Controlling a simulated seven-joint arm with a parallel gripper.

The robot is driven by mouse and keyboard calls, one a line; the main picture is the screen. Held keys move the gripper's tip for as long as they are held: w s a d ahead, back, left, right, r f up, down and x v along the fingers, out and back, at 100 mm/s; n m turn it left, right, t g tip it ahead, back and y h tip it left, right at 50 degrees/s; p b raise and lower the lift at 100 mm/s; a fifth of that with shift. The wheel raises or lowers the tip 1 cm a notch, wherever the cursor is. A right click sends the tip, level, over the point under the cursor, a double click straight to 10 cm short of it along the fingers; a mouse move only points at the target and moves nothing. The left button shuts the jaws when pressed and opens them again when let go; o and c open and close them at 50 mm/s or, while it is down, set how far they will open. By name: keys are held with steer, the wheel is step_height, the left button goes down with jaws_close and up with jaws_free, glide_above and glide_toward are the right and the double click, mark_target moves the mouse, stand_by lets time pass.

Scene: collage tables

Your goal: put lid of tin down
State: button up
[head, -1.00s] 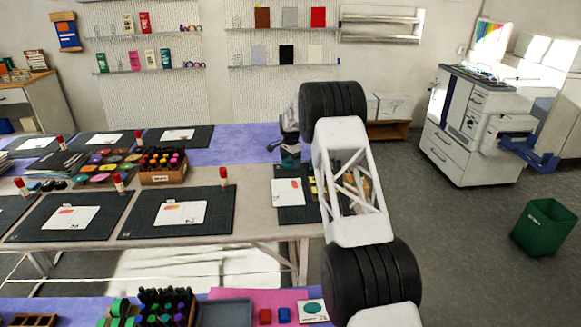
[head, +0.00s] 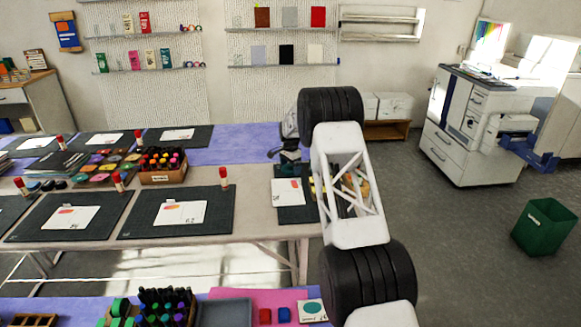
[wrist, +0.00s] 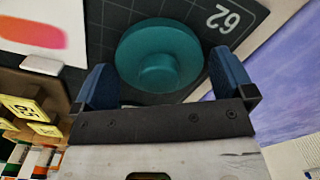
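A round teal lid (wrist: 160,45) with a knob lies on the dark grid mat (wrist: 225,35) near its printed "62" in the wrist view. It also shows as a small teal shape (head: 290,169) at the mat's back in the head view. My gripper (wrist: 161,58) is open. Its two blue fingers stand on either side of the lid, apart from it, with nothing held. In the head view my gripper (head: 287,154) is just above the lid. Whether a tin is under the lid is hidden.
A white card (head: 288,192) with an orange print lies on the same mat. Small yellow-labelled blocks (wrist: 25,107) stand nearby, partly behind my arm. A wooden box of bottles (head: 163,176) stands farther left. The table's edge is to the right.

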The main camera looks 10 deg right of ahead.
mark_target(290, 165)
steer(key=shift+r, duration=0.2)
step_height(290, 165, up, 12)
stand_by(0.8)
stand_by(0.7)
